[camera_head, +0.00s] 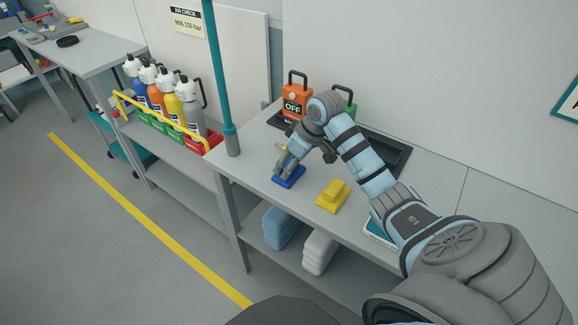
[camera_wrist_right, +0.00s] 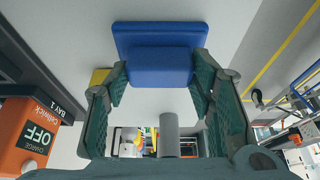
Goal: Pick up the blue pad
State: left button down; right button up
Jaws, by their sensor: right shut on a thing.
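The blue pad (camera_head: 289,180) is a flat blue slab with a smaller raised block on top. It is at the bench top, left of the yellow pad (camera_head: 332,198); I cannot tell whether it touches the surface. My right gripper (camera_head: 286,170) comes down over it and is shut on its raised block. In the right wrist view the blue pad (camera_wrist_right: 160,37) is at the top, with the fingers of my right gripper (camera_wrist_right: 160,75) on both sides of its block. My left gripper is not in view.
A teal post (camera_head: 220,90) rises at the left. A yellow rack (camera_head: 160,125) holds several bottles. Folded cloths lie on the shelf below.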

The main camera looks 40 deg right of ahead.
notch_tip(320, 180, up, 20)
jog(key=p, duration=0.8)
jog(key=shift+p, duration=0.35)
jog(key=o, duration=0.3)
jog(key=shift+c, duration=1.4)
